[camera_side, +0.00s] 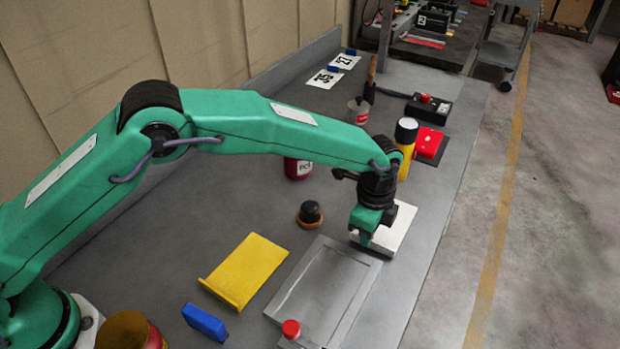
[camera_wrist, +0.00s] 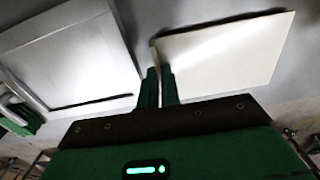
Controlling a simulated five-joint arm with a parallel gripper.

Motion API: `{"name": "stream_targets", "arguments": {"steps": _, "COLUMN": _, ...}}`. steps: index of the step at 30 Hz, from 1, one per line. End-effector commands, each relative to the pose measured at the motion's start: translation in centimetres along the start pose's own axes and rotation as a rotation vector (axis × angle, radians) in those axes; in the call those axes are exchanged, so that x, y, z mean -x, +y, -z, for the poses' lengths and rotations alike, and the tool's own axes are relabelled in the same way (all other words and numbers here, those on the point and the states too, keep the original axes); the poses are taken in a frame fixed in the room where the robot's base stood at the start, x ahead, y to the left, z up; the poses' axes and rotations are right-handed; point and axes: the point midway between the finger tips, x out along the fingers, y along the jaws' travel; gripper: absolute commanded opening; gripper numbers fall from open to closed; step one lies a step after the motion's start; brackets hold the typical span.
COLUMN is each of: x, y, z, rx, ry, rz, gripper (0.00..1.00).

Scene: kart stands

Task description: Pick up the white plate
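The white plate (camera_side: 399,226) is at the right side of the bench, beyond the grey tray. It fills the upper right of the wrist view (camera_wrist: 225,55). My gripper (camera_side: 366,240) is at the plate's near left edge; its dark green fingers (camera_wrist: 159,75) are close together in the wrist view. The plate's thin left edge shows between them, with one finger on each side and little gap. The fingers appear shut on this edge. I cannot tell whether the plate is off the bench.
The grey tray (camera_side: 325,288) lies close to the plate, with a red-capped item (camera_side: 291,329) at its near end. A yellow plate (camera_side: 247,268), a blue block (camera_side: 205,322) and a black-orange knob (camera_side: 310,214) are to the left. A yellow bottle (camera_side: 405,160) stands behind.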

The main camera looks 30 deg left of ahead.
Motion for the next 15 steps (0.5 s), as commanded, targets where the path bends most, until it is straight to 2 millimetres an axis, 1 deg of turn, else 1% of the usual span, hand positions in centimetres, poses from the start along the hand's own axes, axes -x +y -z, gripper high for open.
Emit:
{"name": "stream_targets", "arguments": {"steps": 8, "x": 3.4, "y": -0.1, "z": 0.1, "rx": 0.0, "ry": 0.003, "rz": 0.004, "gripper": 0.0}}
{"name": "stream_targets", "arguments": {"steps": 15, "x": 5.8, "y": 3.6, "z": 1.6, "rx": -0.004, "ry": 0.002, "rz": 0.002, "gripper": 0.0}}
